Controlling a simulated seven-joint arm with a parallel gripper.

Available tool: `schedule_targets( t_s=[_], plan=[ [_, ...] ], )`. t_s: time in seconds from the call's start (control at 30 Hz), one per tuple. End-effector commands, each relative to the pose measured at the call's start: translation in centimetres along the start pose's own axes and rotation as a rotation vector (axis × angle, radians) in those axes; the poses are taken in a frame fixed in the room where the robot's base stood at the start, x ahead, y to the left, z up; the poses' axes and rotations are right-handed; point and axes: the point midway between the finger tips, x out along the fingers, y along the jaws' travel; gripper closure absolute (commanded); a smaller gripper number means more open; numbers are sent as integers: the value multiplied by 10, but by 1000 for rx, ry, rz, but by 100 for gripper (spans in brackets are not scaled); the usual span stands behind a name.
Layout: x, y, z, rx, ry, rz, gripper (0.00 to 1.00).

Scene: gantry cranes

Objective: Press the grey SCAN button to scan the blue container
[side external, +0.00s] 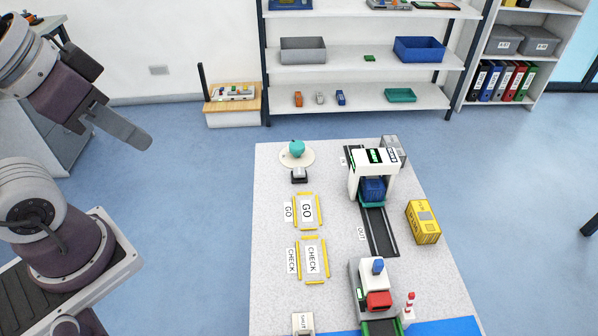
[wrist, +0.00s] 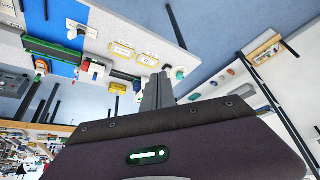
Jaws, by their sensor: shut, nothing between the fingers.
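The blue container (side external: 373,189) sits under a white arch (side external: 355,187) with green-lit panels on top, on a teal carrier (side external: 372,203) at the dark track. A grey box (side external: 393,148) stands just behind the arch. No SCAN lettering is legible, so I cannot tell which part is the grey button. My gripper (side external: 147,142) is shut and empty, raised at the left, well away from the table items. In the wrist view, my shut fingers (wrist: 160,86) point towards the table edge.
The white table (side external: 330,225) carries GO (side external: 307,209) and CHECK (side external: 312,260) pads, a teal knob (side external: 297,147) on a round plate, and a yellow container (side external: 422,222). A red-and-white vehicle (side external: 378,299) stands at the front. Shelves (side external: 360,60) are behind.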

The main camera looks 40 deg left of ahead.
Motion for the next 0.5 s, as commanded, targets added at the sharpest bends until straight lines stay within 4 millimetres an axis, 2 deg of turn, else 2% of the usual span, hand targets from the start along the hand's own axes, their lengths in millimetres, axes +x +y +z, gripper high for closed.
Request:
schedule_targets(
  t_s=[0.43,0.5],
  plan=[
    [0,0,0,-1,0,0,100],
    [3,0,-6,-11,2,-2,100]
  ],
)
